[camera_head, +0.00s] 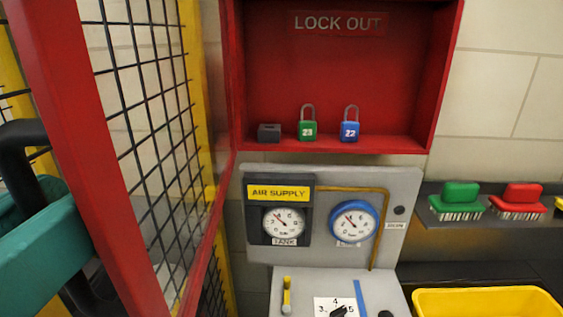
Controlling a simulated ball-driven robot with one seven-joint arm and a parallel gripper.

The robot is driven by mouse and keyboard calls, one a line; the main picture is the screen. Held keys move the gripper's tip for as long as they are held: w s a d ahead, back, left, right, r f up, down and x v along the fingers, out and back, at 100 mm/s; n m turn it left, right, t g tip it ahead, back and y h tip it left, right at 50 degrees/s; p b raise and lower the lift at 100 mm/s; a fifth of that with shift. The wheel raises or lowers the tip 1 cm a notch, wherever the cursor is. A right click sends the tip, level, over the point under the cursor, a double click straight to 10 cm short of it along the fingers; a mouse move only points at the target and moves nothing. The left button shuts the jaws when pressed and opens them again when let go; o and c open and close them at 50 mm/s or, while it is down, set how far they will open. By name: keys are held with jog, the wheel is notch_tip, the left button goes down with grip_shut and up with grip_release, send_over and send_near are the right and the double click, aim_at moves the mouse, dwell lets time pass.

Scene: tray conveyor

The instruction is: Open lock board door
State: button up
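The red lock board (340,90), marked LOCK OUT, hangs on the wall at upper middle. Its front is uncovered and its inside shows. A red-framed door (105,130) stands swung out from the board's left side toward me, with its near upright close at the left. Black mesh shows through the frame. A green padlock (307,130) numbered 23, a blue padlock (350,130) numbered 22 and a small dark block (269,133) stand on the board's bottom shelf. My gripper's fingers do not show in this view.
A teal and black shape fills the left edge, partly cut off. Below the board is a grey air supply panel (406,185) with two gauges. At right are a green brush (456,197), a red brush (520,198) and a yellow bin (490,294). A yellow-posted mesh fence (206,100) stands behind the door.

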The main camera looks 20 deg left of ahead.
grip_shut()
dwell(0.3)
jog(key=a, duration=0.2)
jog(key=a+b, duration=0.1)
jog(key=shift+s+a, duration=0.35)
jog(key=shift+a, duration=0.05)
jog(key=shift+o, duration=0.2)
grip_release()
jog(key=s+d+b, duration=0.1)
jog(key=s+b, duration=0.2)
jog(key=s, duration=0.7)
jog(key=shift+s+d, duration=0.15)
jog(key=shift+s, duration=0.2)
